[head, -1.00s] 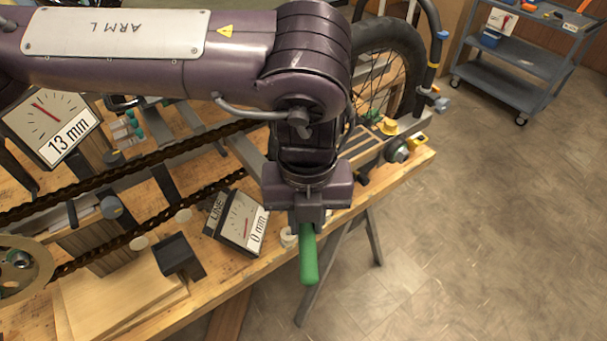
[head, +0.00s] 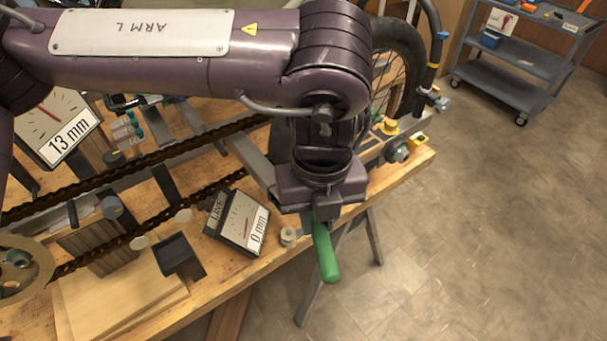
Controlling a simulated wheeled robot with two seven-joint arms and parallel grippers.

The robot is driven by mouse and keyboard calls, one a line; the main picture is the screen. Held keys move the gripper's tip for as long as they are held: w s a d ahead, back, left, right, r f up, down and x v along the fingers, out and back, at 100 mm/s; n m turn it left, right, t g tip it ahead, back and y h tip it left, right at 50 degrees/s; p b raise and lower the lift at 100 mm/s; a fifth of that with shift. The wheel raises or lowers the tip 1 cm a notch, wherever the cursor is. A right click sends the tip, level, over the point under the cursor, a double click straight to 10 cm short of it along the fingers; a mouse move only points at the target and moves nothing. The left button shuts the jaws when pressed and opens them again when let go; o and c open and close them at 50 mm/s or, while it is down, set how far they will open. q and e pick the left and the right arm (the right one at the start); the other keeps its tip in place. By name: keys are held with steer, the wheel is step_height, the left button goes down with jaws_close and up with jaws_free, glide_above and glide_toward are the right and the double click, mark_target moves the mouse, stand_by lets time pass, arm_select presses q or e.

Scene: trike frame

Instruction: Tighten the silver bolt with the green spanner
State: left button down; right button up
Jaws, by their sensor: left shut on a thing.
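My left gripper (head: 318,208) is shut on the green spanner (head: 325,255). The spanner's green handle points down and slightly right, past the bench's front edge. Its head is hidden behind the gripper. A small pale, silvery round piece (head: 289,236) sits near the bench edge, just left of the handle. I cannot tell whether it is the silver bolt. A silver round fitting (head: 398,152) shows at the bench's right end, apart from the spanner. My right gripper is not in view.
A wooden bench (head: 225,265) carries the frame and a dark chain (head: 120,165). A dial marked LINE (head: 240,222) reads 0 mm; another dial (head: 58,125) reads 13 mm. A black open box (head: 180,257) stands nearby. A blue-grey cart (head: 520,60) stands far right. The floor between is clear.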

arm_select(q)
steer(key=shift+d, duration=0.15)
steer(key=c, duration=1.8)
jaws_free()
steer(key=shift+w+d, duration=0.1)
jaws_close()
steer(key=shift+r, duration=0.1)
